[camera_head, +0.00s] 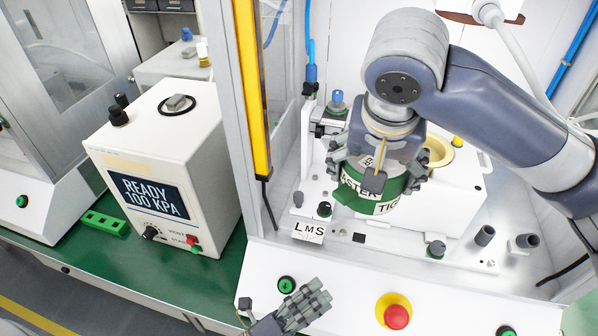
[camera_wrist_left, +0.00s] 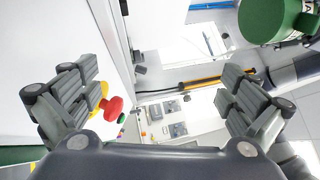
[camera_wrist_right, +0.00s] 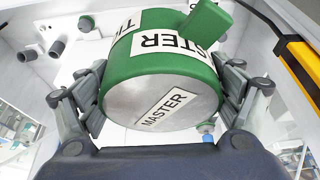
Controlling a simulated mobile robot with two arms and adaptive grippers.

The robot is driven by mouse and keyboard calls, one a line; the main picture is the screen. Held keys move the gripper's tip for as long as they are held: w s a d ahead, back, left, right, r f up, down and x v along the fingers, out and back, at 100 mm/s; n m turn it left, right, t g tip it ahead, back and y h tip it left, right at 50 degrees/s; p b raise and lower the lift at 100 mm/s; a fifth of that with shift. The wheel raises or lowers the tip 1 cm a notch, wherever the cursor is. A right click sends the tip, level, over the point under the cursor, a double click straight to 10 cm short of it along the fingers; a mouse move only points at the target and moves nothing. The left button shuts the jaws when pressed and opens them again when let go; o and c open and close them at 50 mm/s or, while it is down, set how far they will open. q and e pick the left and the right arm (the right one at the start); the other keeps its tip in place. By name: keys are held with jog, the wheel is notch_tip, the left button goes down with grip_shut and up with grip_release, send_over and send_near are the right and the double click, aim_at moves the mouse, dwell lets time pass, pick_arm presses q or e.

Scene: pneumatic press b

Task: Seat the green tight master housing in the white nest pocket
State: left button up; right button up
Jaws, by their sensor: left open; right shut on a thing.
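The green master housing (camera_head: 375,192) is a round green body with white labels reading "MASTER" and "TIG…". My right gripper (camera_head: 378,165) is shut on it from above, at the press. In the right wrist view, the housing (camera_wrist_right: 165,65) sits between both fingers, its silver end labelled "MASTER" facing the camera. The white nest (camera_head: 455,195) is partly hidden behind the housing and gripper; its pocket cannot be made out, nor whether the housing touches it. My left gripper (camera_head: 305,305) is open and empty near the press's front edge; its fingers also show in the left wrist view (camera_wrist_left: 155,105).
A red stop button (camera_head: 397,316) and a green button (camera_head: 287,284) are on the front panel. Short grey posts (camera_head: 484,236) stand right of the nest. The yellow-edged frame post (camera_head: 252,90) rises on the left. A white pressure unit (camera_head: 165,165) stands on the green bench.

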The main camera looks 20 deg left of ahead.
jog(key=shift+w+a, duration=0.1)
jog(key=shift+a, duration=0.05)
pick_arm(q)
jog(key=w+a+r+m+g+h, duration=0.1)
jog(key=w+a+r+m+g, duration=0.15)
jog(key=r+m, duration=0.55)
jog(key=w+a+r+m+g+h, duration=0.1)
jog(key=a+r+m+g, duration=0.15)
jog(key=r+m, duration=0.55)
jog(key=w+a+r+m+g+h, duration=0.1)
jog(key=w+r+m+g, duration=0.3)
jog(key=r, duration=0.7)
jog(key=shift+m+t, duration=0.4)
jog(key=shift+m, duration=0.1)
jog(key=x, duration=0.3)
jog(key=s+x, duration=0.1)
jog(key=x, duration=0.7)
jog(key=shift+s+d+f, duration=0.25)
jog(key=shift+d+f, duration=0.1)
jog(key=shift+f, duration=0.05)
jog(key=shift+c, duration=0.2)
jog(key=c, duration=1.3)
jog(key=shift+r, duration=0.1)
pick_arm(e)
jog(key=o, duration=1.5)
jog(key=shift+c, duration=0.2)
